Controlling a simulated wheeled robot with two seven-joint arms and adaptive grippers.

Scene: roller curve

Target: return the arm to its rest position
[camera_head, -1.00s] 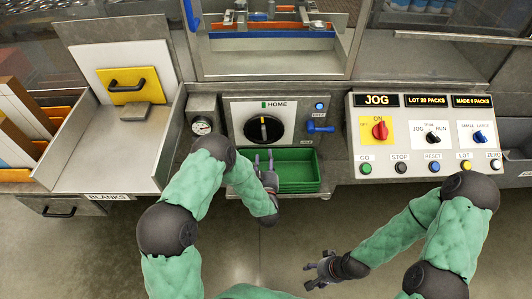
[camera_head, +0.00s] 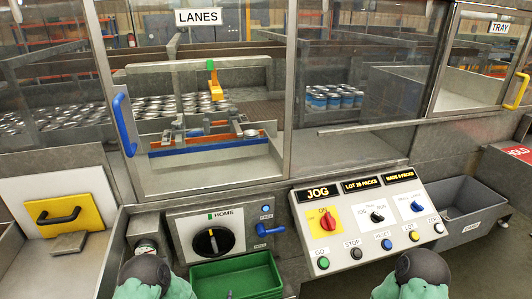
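My two arms show only as green and dark grey links at the bottom edge, the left arm (camera_head: 142,278) at centre-left and the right arm (camera_head: 425,275) at the right. A small dark tip at the bottom edge, in front of the green tray (camera_head: 240,278), looks like part of my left gripper (camera_head: 229,294). The rest of that gripper is below the frame, so whether it is open cannot be seen. My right gripper is out of view.
The HOME dial panel (camera_head: 213,240) stands behind the tray. The JOG button console (camera_head: 365,225) is to the right, a grey bin (camera_head: 468,215) beyond it. A glass guard with a blue handle (camera_head: 124,124) encloses the lanes with cans.

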